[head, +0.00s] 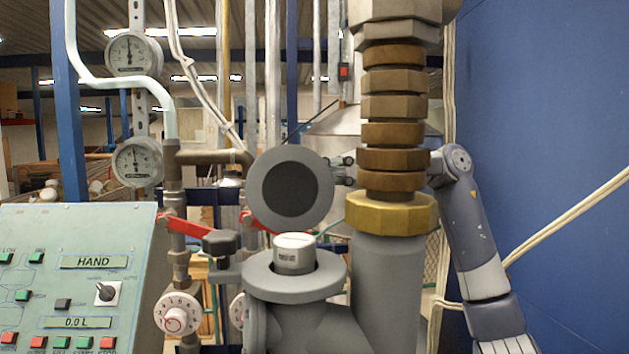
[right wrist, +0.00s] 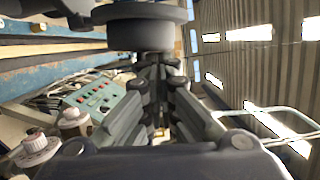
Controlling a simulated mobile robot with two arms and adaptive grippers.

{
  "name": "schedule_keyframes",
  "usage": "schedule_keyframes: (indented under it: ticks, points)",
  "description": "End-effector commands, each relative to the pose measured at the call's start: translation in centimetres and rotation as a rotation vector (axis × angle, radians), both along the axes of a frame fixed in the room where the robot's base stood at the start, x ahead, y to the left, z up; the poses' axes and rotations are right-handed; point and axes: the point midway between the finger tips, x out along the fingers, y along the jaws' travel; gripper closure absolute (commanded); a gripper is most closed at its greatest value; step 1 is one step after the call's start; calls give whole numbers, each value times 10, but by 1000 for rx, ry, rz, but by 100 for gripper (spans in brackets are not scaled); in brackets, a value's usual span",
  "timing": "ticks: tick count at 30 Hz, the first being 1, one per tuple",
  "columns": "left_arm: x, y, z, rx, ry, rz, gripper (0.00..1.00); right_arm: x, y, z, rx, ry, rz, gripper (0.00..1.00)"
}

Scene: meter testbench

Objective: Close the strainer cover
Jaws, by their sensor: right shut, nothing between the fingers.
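The strainer cover (head: 318,187), a grey disc with a dark round centre, stands raised and open above the strainer body. The strainer body (head: 260,285) has a grey flanged mouth, with a pale cylinder (head: 294,256) sitting in it. My right gripper (head: 343,171) reaches from behind the thick pipe to the cover's right edge. It is shut and empty; whether it touches the cover is unclear. In the right wrist view the shut fingers (right wrist: 157,75) lie just below a grey disc with a round boss, apparently the cover (right wrist: 140,14). My left gripper is not in view.
A thick vertical pipe (head: 388,290) with brass and brown fittings (head: 392,215) partly hides my right arm. A control panel (head: 75,270), gauges (head: 133,53) and red-handled valves (head: 185,228) stand at the left. A blue wall (head: 545,130) bounds the right.

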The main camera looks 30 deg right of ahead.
Motion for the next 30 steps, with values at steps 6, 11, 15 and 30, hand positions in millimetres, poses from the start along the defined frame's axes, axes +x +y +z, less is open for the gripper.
schedule_keyframes:
  ticks: [6,11,15,30]
  points:
    - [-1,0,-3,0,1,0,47,-11,5,11,-65,-139,1,100]
    - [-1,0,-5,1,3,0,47,-22,10,19,-131,-275,1,100]
    - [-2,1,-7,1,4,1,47,-32,15,25,-186,-387,1,100]
    - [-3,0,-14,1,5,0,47,-56,27,31,-276,-570,0,100]
